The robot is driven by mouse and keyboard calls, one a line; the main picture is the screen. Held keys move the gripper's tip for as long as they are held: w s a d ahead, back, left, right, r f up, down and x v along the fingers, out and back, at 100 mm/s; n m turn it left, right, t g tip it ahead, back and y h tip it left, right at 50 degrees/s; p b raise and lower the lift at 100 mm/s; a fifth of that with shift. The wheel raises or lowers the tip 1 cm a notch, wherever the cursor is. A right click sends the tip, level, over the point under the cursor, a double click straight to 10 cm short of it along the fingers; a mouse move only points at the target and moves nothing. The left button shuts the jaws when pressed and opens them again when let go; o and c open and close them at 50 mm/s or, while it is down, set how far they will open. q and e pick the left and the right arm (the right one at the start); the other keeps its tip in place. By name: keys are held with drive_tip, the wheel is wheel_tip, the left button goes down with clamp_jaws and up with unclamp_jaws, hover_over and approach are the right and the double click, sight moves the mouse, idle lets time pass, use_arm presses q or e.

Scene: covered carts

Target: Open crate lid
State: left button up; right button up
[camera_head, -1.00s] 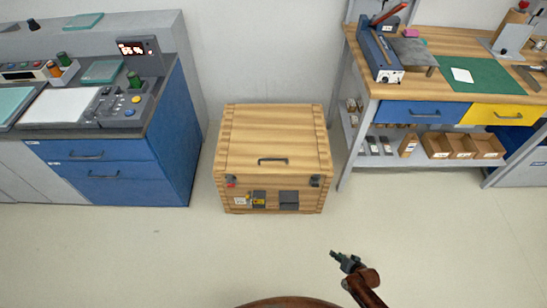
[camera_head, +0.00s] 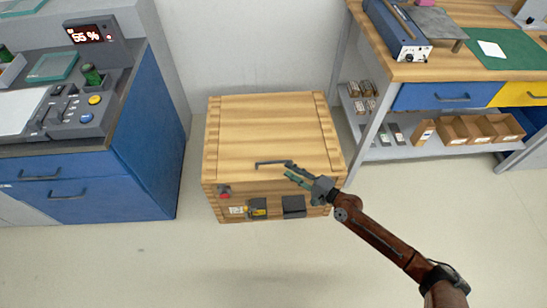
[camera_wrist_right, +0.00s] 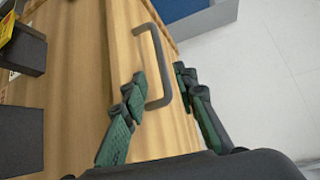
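The wooden crate (camera_head: 225,185) stands on the floor with its lid (camera_head: 265,125) closed. A dark handle (camera_head: 266,163) sits near the lid's front edge; in the right wrist view the handle (camera_wrist_right: 168,60) shows as a bracket-shaped bar. My right gripper (camera_head: 289,172) is at the right end of the handle. In the right wrist view its green-padded fingers (camera_wrist_right: 159,71) are apart, and the bar lies between or just beyond the tips. I cannot tell whether they touch it. The front right of the crate is partly hidden by my right gripper. My left gripper is not in view.
A blue cabinet (camera_head: 150,130) with a control panel stands left of the crate. A wooden workbench (camera_head: 465,72) with a lower shelf of boxes (camera_head: 470,128) stands to the right. A wall is close behind the crate. The floor in front is clear.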

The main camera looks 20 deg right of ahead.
sight(276, 161)
drive_tip(key=shift+w+a, duration=0.2)
drive_tip(key=shift+w, duration=0.15)
drive_tip(key=x, duration=0.6)
drive_tip(key=shift+d, duration=0.1)
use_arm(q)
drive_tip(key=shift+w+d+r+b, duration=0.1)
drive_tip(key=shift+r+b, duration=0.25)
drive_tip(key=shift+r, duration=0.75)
use_arm(e)
drive_tip(key=shift+w+a, duration=0.3)
drive_tip(key=shift+w, duration=0.25)
drive_tip(key=shift+c, duration=0.5)
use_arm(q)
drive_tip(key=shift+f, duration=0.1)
use_arm(e)
clamp_jaws()
drive_tip(key=shift+f, duration=0.1)
